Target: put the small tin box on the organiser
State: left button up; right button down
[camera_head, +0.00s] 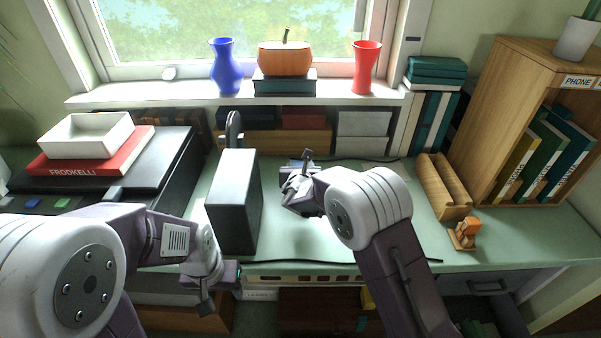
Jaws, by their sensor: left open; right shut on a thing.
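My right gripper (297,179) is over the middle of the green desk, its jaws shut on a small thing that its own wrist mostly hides. A bit of blue-grey (295,163) shows at the jaws, and I cannot tell if this is the small tin box. I see no other clear tin box. My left gripper (226,275) is open at the desk's front edge, just in front of a tall dark box (232,200), with nothing seen between its fingers. A wooden holder with a trough (445,190), perhaps the organiser, stands on the right of the desk.
A wooden shelf (506,105) with binders stands at the far right. A small orange-and-wood figure (466,232) is by the holder. A black machine (165,170) carries a red box (92,160) and a white tray (87,136). Dark cables cross the desk; its middle is mostly clear.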

jog(key=shift+f, duration=1.3)
jog(key=shift+f+b, duration=0.15)
jog(key=shift+b, duration=0.2)
jog(key=c, duration=0.7)
grip_release()
